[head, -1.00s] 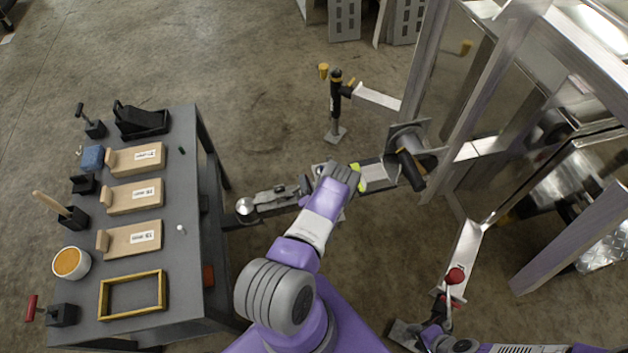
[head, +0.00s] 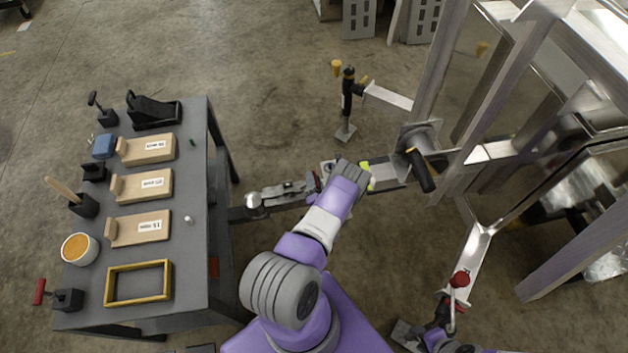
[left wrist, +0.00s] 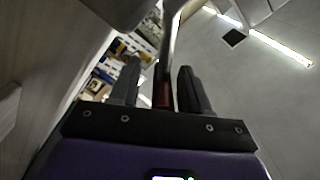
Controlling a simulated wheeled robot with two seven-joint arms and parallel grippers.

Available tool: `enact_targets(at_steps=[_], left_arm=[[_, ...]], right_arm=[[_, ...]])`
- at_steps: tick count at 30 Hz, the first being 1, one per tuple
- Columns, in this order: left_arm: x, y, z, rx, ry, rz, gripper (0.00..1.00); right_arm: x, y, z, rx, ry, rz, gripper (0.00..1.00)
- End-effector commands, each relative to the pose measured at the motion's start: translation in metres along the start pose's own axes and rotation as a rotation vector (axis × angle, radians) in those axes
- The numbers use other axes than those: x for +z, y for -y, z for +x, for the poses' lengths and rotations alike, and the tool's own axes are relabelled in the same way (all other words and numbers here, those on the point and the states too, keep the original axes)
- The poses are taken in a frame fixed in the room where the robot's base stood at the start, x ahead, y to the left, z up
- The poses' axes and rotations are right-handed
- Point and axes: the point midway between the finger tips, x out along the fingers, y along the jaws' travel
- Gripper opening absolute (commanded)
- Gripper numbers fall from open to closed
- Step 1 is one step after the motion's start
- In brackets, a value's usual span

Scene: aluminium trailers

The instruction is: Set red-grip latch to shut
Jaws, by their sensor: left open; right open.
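A red grip (left wrist: 162,92) on a curved metal bar shows in the left wrist view. It stands between the two dark fingers of my left gripper (left wrist: 160,88), which are apart around it. In the head view my left gripper (head: 352,172) is over the trailer's coupler (head: 290,192), and its fingertips are mostly hidden. A bit of red shows just left of it there. My right gripper (head: 437,340) is low at the bottom edge, open and partly cut off, just below a lever with a red knob (head: 460,279). I cannot tell if it touches that lever.
A dark table (head: 190,260) at the left holds wooden blocks (head: 140,228), a yellow frame (head: 138,283) and a cup (head: 80,248). A jack (head: 347,105) stands beyond the tongue. The trailer frame (head: 560,245) fills the right. The floor behind the table is clear.

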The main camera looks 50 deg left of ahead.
Motion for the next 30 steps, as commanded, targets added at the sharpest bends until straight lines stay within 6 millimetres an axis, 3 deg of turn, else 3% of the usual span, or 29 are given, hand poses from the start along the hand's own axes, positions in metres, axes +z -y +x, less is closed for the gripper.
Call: enact_targets(at_steps=[13,30], left_arm=[[0.000,0.000,-0.066,0.005,0.003,0.002,0.46],[0.001,0.000,-0.074,0.002,0.002,0.001,0.46]], right_arm=[[0.001,0.007,-0.019,0.000,0.000,0.000,0.43],[0.001,0.007,-0.020,0.000,0.000,0.000,0.43]])
